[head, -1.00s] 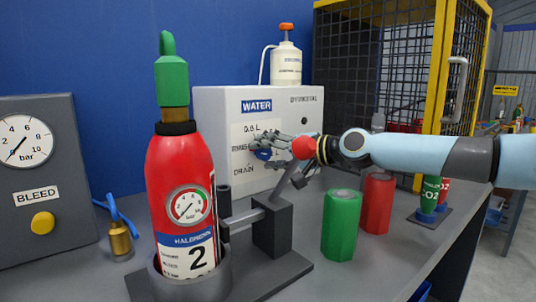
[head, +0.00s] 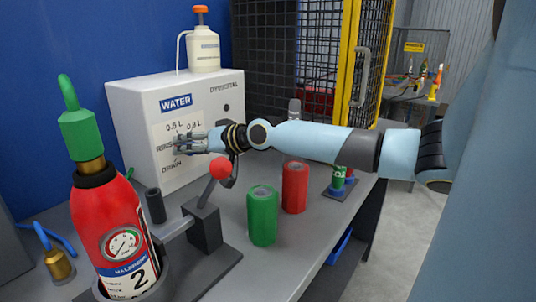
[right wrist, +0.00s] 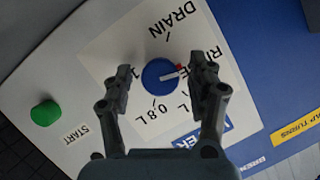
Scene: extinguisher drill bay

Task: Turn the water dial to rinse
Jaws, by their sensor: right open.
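The water dial (right wrist: 158,76) is a round blue knob on a white label panel in the right wrist view. Its white pointer with a red tip points right, toward the RINSE lettering, which a finger partly covers. DRAIN is printed above it and 0.8 L below it. My right gripper (right wrist: 164,88) is open, with one finger on each side of the dial and a visible gap at both sides. In the head view my right gripper (head: 188,143) is at the front of the white water box (head: 140,120) and hides the dial. My left gripper is not in view.
A red extinguisher (head: 110,225) stands in a clamp holder at the left. A red-balled lever (head: 221,167) rises just below my right wrist. Green (head: 263,217) and red (head: 295,188) cylinders stand on the bench below the arm. A green START button (right wrist: 45,113) is beside the panel.

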